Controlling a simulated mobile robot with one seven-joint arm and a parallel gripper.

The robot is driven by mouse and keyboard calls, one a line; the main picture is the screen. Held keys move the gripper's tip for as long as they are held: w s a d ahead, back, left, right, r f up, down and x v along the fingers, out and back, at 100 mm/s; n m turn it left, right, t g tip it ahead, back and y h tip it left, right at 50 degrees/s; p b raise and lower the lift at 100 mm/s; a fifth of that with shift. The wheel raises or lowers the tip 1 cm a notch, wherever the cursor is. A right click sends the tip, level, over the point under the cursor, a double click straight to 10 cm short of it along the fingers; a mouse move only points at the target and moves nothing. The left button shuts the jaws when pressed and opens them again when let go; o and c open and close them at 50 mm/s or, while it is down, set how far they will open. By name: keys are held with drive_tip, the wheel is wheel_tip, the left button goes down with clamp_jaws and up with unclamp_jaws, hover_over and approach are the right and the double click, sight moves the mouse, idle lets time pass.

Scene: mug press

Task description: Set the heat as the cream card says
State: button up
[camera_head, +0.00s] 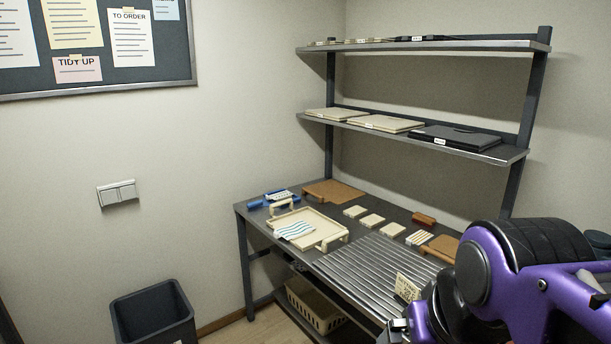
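A small cream card (406,287) with dark print, too small to read, shows at the right end of the ribbed metal surface. It is just above and behind my gripper (396,329) in the picture. My gripper is at the bottom edge, partly cut off and partly hidden by my purple arm. Its fingers are not clear enough to tell open from shut, and I cannot tell if it touches the card. No mug press or heat control can be made out; my arm covers the right end of the table.
The table (262,222) holds a cream tray (323,242) with a striped cloth, pale square coasters (372,221) and brown boards (333,191). Shelves (318,118) stand above it. A dark bin (152,318) and a basket (316,306) are low down. A notice board (92,76) hangs left.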

clamp_jaws()
idle(1.5)
